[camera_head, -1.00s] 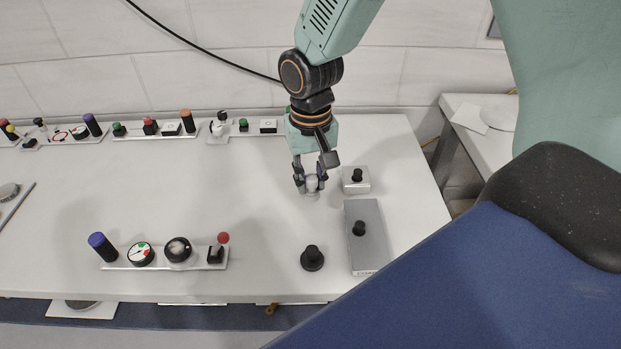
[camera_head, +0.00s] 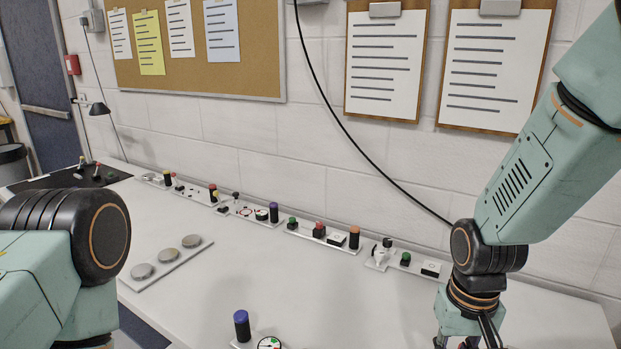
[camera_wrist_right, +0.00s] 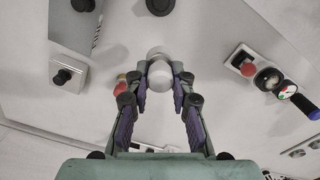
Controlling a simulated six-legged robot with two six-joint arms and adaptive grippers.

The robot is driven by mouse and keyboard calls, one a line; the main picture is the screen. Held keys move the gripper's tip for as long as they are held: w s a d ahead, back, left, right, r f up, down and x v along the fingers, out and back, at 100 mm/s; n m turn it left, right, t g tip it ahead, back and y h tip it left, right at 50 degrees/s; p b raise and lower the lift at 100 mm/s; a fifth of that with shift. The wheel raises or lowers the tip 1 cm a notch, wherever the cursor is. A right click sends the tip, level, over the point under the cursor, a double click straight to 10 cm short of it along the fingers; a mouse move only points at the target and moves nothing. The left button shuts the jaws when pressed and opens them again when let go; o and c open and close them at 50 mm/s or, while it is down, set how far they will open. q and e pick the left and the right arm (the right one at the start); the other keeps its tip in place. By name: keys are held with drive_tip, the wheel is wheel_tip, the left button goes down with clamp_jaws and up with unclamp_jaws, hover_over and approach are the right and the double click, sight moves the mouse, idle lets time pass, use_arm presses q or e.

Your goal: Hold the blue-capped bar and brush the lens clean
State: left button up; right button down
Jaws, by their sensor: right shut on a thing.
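The blue-capped bar (camera_head: 242,325), a black post, stands on the front strip at the bottom of the head view. In the right wrist view the bar (camera_wrist_right: 304,105) is at the right edge. Beside it are a dial (camera_wrist_right: 286,92) and a round black housing with a pale face (camera_wrist_right: 268,78), possibly the lens. My right gripper (camera_wrist_right: 160,76) is shut on a small white rounded object (camera_wrist_right: 158,62), well apart from the bar. In the head view its fingers are cut off at the bottom edge. My left arm shows at left, its gripper out of frame.
Strips with knobs and posts (camera_head: 323,233) line the wall. A plate with three grey discs (camera_head: 167,263) lies at left. In the right wrist view, a grey block with a black knob (camera_wrist_right: 66,76) and another black knob (camera_wrist_right: 160,6) stand nearby. The table's middle is clear.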

drive_tip(key=a+f+b, duration=0.1)
drive_tip(key=f, duration=0.1)
drive_tip(key=s+a+f+m+b, duration=0.1)
drive_tip(key=a+f+b, duration=0.1)
drive_tip(key=f, duration=0.1)
drive_tip(key=s+a+f+m+b, duration=0.1)
drive_tip(key=f, duration=0.1)
drive_tip(key=shift+a+f, duration=0.15)
drive_tip(key=shift+a, duration=0.15)
drive_tip(key=shift+f, duration=0.3)
drive_tip(key=shift+m, duration=0.3)
